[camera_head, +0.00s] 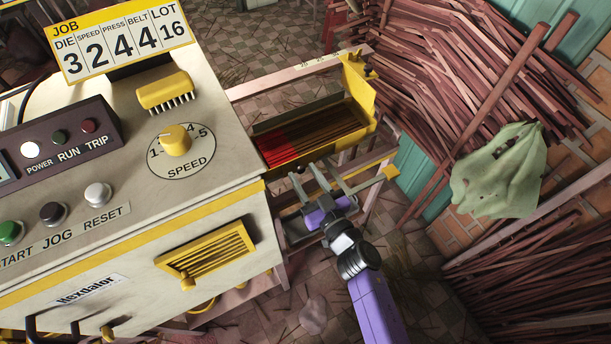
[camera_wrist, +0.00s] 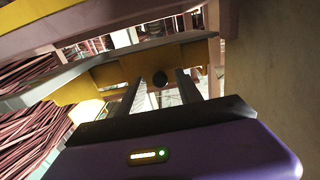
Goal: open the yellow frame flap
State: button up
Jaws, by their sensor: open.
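The yellow frame (camera_head: 345,138) surrounds a shallow tray of red and brown sticks beside the machine. Its raised yellow end piece (camera_head: 356,84) stands at the far right corner. A small black knob (camera_head: 299,169) sits low at the frame's near side. In the wrist view a yellow bar (camera_wrist: 105,76) crosses ahead, and a round black knob (camera_wrist: 160,79) shows between my fingers. My gripper (camera_head: 320,164) is open and empty at the near side of the frame. Its two fingers also show in the wrist view (camera_wrist: 160,86). I cannot tell whether either finger touches the knob.
The cream machine (camera_head: 120,200) with its dial and buttons stands to the left. Stick bundles (camera_head: 470,90) lean at the back right, with a pale green cloth bag (camera_head: 500,170) in front. A yellow-tipped part (camera_head: 389,173) juts out right of my fingers.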

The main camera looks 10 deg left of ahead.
grip_shut()
jog(key=shift+f+b, duration=0.2)
jog(key=shift+b, duration=0.2)
